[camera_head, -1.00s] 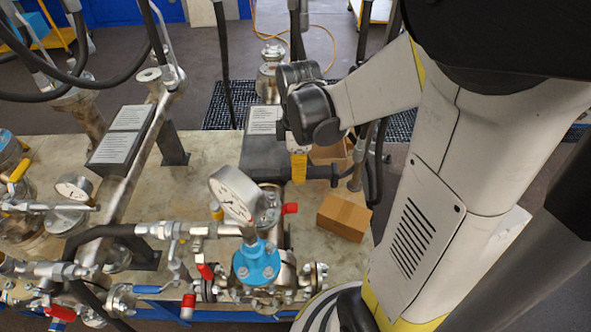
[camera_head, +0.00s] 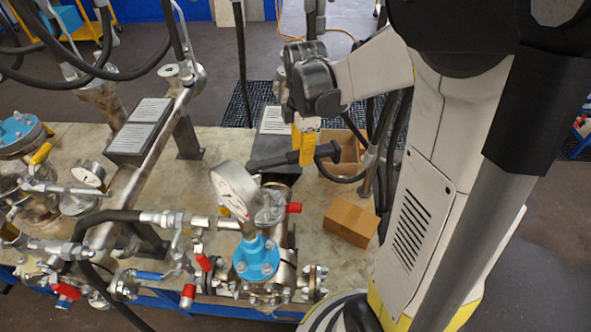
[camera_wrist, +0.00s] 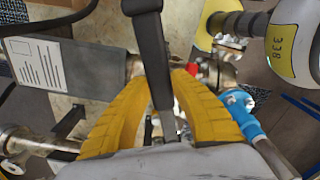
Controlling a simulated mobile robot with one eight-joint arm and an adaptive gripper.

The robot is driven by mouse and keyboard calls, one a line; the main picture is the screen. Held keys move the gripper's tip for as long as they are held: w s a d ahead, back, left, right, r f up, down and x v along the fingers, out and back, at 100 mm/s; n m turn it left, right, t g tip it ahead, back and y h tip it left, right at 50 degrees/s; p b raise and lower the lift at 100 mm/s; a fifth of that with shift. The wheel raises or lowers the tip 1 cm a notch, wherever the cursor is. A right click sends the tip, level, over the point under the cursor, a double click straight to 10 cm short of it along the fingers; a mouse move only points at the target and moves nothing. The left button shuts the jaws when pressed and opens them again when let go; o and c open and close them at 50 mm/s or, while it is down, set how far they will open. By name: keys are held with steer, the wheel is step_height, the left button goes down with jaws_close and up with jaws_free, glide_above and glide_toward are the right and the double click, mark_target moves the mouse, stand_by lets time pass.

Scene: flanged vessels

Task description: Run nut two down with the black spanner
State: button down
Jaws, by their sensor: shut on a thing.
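My gripper (camera_head: 306,152) has yellow fingers and hangs above the bench, behind the gauge in the head view. It is shut on the black spanner (camera_head: 272,162), which points left from the fingers in the head view. In the wrist view the spanner (camera_wrist: 150,45) runs up between the yellow fingers (camera_wrist: 160,85). A flanged vessel with a blue cap (camera_head: 256,258) and a white dial gauge (camera_head: 234,190) stands in front of the gripper. Several bolts and nuts show around its flanges; I cannot tell which is nut two. The spanner appears apart from the blue cap.
An open cardboard box (camera_head: 345,150) and a closed one (camera_head: 350,221) stand to the right on the bench (camera_head: 150,238). Pipes, valves with red and blue handles, and a second gauge (camera_head: 87,175) crowd the left. Black hoses hang near my arm. A labelled panel (camera_head: 137,138) stands behind.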

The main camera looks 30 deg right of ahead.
steer(key=shift+w+a+f+b, duration=0.1)
steer(key=shift+a+f+b, duration=0.1)
steer(key=shift+f+b, duration=1.4)
steer(key=shift+f, duration=0.65)
steer(key=shift+f, duration=0.15)
steer(key=shift+f+b, duration=1.05)
steer(key=shift+f, duration=0.05)
